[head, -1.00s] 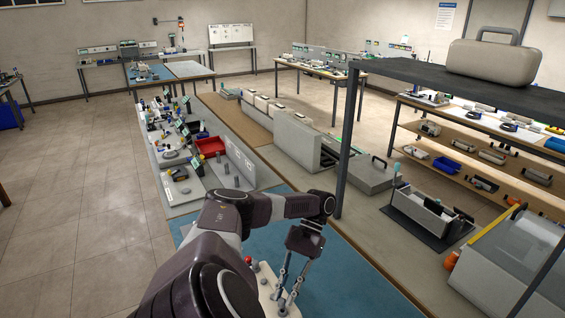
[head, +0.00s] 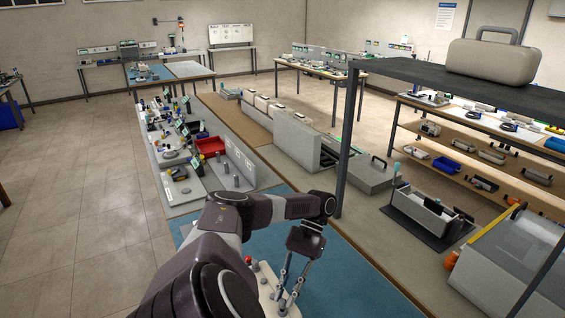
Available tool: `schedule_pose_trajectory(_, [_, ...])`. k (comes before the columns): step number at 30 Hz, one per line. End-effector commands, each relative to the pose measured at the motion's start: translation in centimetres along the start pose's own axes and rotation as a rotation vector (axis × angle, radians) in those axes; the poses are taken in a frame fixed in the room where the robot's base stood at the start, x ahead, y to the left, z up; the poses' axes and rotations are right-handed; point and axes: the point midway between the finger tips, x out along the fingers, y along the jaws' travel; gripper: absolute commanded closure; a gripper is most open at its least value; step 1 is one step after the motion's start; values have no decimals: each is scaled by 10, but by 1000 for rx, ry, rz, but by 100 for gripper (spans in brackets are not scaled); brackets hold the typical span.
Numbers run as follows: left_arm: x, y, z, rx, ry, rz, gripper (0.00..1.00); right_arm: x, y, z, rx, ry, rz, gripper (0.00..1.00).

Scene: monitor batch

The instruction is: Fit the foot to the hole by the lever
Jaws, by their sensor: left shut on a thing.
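A pale, light-coloured unit (head: 268,284) lies on the blue mat at the bottom of the head view, partly hidden by my left arm. A red knob and a small dark round part show at its far left edge; I cannot tell whether either is the lever. My left gripper (head: 285,301) points down over the right side of this unit. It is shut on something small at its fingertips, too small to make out. The foot and the hole cannot be told apart at this size. My right gripper is not in view.
The blue mat (head: 345,272) is clear to the right of the unit. A shelf post (head: 350,140) rises behind it. A parts rack with a red bin (head: 210,146) stands at the left. A grey open tray (head: 425,214) stands at the right.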

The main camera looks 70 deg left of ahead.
Motion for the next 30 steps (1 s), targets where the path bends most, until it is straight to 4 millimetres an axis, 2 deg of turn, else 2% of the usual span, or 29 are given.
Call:
schedule_pose_trajectory(16, [10,0,-10,0,0,1,100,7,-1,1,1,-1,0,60])
schedule_pose_trajectory(30, [11,0,-11,0,0,0,100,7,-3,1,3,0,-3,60])
